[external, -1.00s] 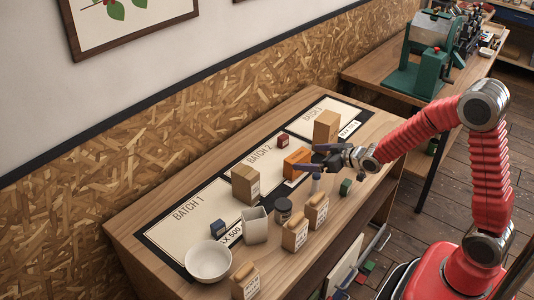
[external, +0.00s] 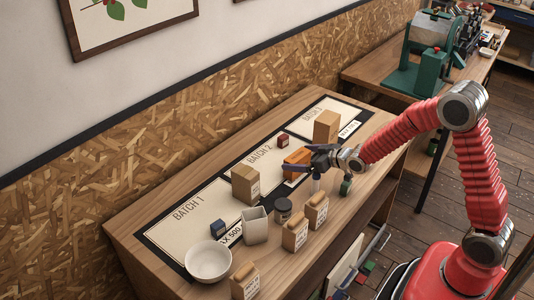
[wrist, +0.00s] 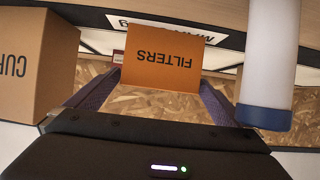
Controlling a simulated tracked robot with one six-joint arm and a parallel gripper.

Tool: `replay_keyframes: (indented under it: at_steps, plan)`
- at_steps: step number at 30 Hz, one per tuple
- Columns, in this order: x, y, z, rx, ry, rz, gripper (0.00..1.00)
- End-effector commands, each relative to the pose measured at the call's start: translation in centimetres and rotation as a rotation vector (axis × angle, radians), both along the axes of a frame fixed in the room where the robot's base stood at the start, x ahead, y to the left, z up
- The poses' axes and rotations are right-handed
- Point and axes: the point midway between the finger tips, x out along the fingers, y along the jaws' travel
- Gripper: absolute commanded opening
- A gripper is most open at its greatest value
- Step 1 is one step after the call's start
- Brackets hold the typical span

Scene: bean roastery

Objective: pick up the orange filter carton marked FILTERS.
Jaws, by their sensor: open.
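The orange filter carton (external: 297,163) stands on the BATCH 2 mat of the wooden table in the external view. In the wrist view the carton (wrist: 162,58) shows its FILTERS face upside down, just ahead of and between the two fingers. My gripper (external: 302,161) is open at the carton, its fingers reaching along the carton's sides. In the external view the gripper hides part of the carton. Whether the fingers touch it, I cannot tell.
A cardboard box marked CUP (wrist: 35,62) is close on the left in the wrist view. A white cylinder with a blue end (wrist: 268,70) is close on the right.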

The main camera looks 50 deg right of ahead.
Motion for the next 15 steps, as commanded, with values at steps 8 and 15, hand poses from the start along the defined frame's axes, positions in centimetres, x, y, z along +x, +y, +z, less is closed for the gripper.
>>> replay_keyframes:
  at_steps: [8, 15]
  plan:
    - [1.45, -0.02, -0.74, 0.0, 0.0, -0.001, 1.0]
    - [1.44, -0.02, -0.71, 0.0, 0.0, -0.001, 1.0]
